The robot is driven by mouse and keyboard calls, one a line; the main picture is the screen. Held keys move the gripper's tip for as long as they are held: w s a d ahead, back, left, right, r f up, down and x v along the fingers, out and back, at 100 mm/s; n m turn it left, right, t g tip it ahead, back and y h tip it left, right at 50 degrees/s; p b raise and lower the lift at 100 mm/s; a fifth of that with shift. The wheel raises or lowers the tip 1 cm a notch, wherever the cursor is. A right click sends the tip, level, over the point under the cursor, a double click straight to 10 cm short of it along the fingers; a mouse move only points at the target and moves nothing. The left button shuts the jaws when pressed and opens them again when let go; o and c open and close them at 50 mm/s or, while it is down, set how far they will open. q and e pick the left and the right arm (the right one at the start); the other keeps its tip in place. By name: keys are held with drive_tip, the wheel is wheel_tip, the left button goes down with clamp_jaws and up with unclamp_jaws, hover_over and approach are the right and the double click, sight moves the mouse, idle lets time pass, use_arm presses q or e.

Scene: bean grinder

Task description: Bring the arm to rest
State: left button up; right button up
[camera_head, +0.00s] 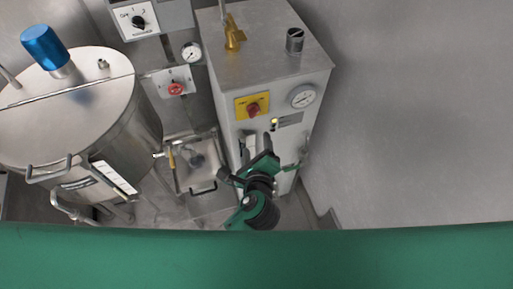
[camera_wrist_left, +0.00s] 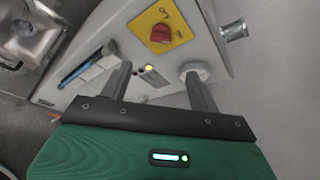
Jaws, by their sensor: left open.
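My left arm with its green and black wrist shows in the head view, low in the middle. Its gripper (camera_head: 258,145) is in front of the steel cabinet's (camera_head: 231,130) front face, below the yellow plate with the red knob (camera_head: 253,107). In the left wrist view the two fingers of the left gripper (camera_wrist_left: 155,76) are apart with nothing between them. They point at the cabinet front, where the yellow plate and red knob (camera_wrist_left: 160,33) and a small lit indicator (camera_wrist_left: 149,69) show. I cannot tell whether the fingers touch the cabinet. My right gripper is in neither view.
A large steel vessel (camera_head: 135,110) with a blue-topped part (camera_head: 45,47) stands at the left. A small tray-like steel container (camera_head: 197,178) is low between vessel and cabinet. A gauge (camera_head: 302,97) is on the cabinet front. The right side shows plain grey surface.

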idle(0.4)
use_arm(q)
drive_tip(key=s+a+f+n+g+b, duration=0.1)
drive_tip(key=s+a+f+n+g, duration=0.15)
drive_tip(key=f, duration=1.05)
drive_tip(key=s+a+f+n+g+b, duration=0.2)
drive_tip(key=a+f+n+g, duration=0.1)
drive_tip(key=f, duration=1.1)
drive_tip(key=s+a+f+n+g+b, duration=0.1)
drive_tip(key=s+a+f+n+g, duration=0.15)
drive_tip(key=f, duration=1.05)
drive_tip(key=s+a+f+n+g+b, duration=0.1)
drive_tip(key=s+a+f+n+g, duration=0.1)
drive_tip(key=s+a+f+n, duration=0.3)
drive_tip(key=s+a+f+n+g+b, duration=0.1)
drive_tip(key=s+a+f+n, duration=0.4)
drive_tip(key=s+f, duration=0.6)
drive_tip(key=s+a+f+n+g+b, duration=0.1)
drive_tip(key=s+a+f+n, duration=0.5)
drive_tip(key=s, duration=0.8)
wheel_tip(320, 180, down, 3)
drive_tip(key=shift+s+a+r+g+h+b, duration=0.1)
drive_tip(key=shift+s+a+g+h+b, duration=0.2)
drive_tip(key=shift+a+g, duration=0.75)
